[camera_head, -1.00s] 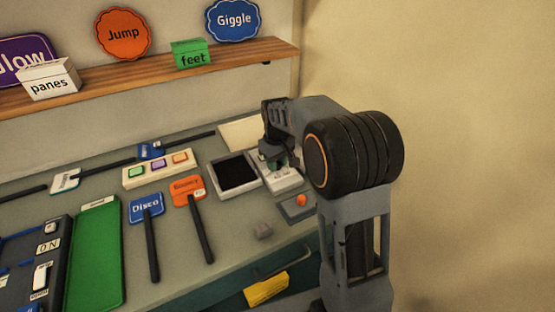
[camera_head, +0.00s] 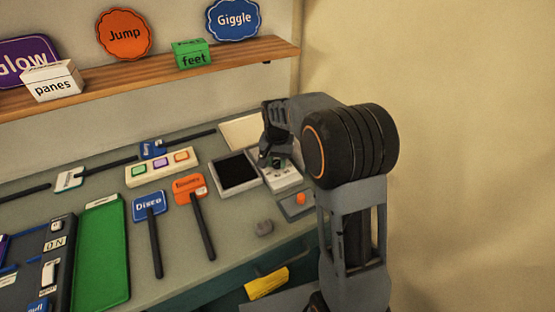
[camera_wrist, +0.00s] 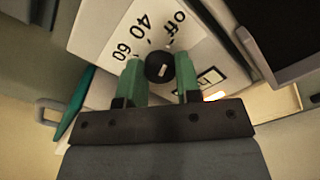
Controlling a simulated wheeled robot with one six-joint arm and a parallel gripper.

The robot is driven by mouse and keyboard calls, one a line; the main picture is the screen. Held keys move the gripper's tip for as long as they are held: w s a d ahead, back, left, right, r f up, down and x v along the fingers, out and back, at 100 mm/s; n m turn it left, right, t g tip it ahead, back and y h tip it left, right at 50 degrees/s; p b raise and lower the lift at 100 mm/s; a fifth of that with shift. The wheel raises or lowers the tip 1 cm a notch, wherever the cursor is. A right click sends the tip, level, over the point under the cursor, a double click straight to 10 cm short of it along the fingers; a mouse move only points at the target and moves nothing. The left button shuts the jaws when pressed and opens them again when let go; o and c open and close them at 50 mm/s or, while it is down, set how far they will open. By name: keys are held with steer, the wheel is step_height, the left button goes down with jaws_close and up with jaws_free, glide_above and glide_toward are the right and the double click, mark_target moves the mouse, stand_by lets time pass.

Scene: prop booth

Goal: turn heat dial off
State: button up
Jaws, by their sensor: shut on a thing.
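The heat dial is a round black knob (camera_wrist: 159,67) on a white panel (camera_wrist: 97,38) marked "off", "40" and "60" in the wrist view. A pale mark shows on the knob's face. The green fingers of my gripper (camera_wrist: 160,80) stand on both sides of the knob, shut on it. In the head view the panel (camera_head: 284,179) lies at the table's right side, with my gripper (camera_head: 275,160) over it. The knob is mostly hidden there by my gripper.
A black-topped tray (camera_head: 238,172) lies just left of the panel. A grey box with an orange button (camera_head: 300,199) is in front. A button strip (camera_head: 160,166), paddle signs (camera_head: 149,207) and a green tray (camera_head: 100,250) lie further left. A shelf (camera_head: 150,75) runs above.

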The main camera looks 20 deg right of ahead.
mark_target(277, 162)
steer(key=shift+m, duration=0.8)
steer(key=o, duration=0.9)
steer(key=shift+r, duration=0.1)
step_height(277, 162, up, 14)
steer(key=shift+f+p, duration=0.2)
steer(key=shift+p, duration=0.2)
